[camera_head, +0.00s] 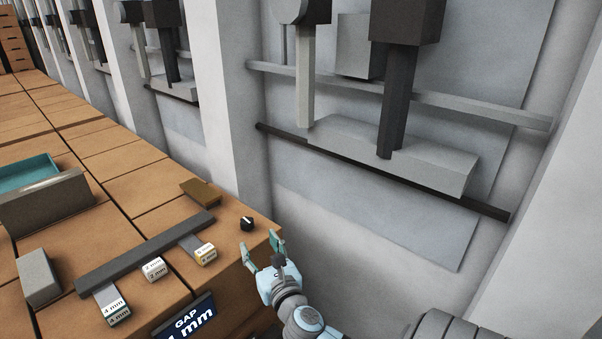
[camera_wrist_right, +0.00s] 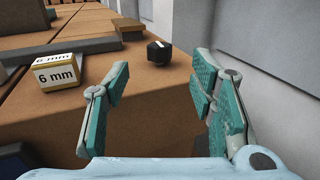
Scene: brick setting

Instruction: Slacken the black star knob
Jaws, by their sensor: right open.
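The black knob (camera_head: 247,223) sits on the brick-topped bench near its right edge. It is small and dark with a white mark on top, and it also shows in the right wrist view (camera_wrist_right: 159,51). My right gripper (camera_head: 276,241) is open and empty, just to the right of the knob and apart from it. In the right wrist view the two teal-padded fingers (camera_wrist_right: 160,88) stand wide apart, with the knob beyond their tips. My left gripper is not in view.
A block marked 6 mm (camera_wrist_right: 58,76) stands left of the knob. Other marked blocks (camera_head: 154,269) lie along a dark bar (camera_head: 148,255). A brown block (camera_head: 201,192) lies behind the knob. A GAP sign (camera_head: 187,321) hangs on the bench front. A grey wall stands right.

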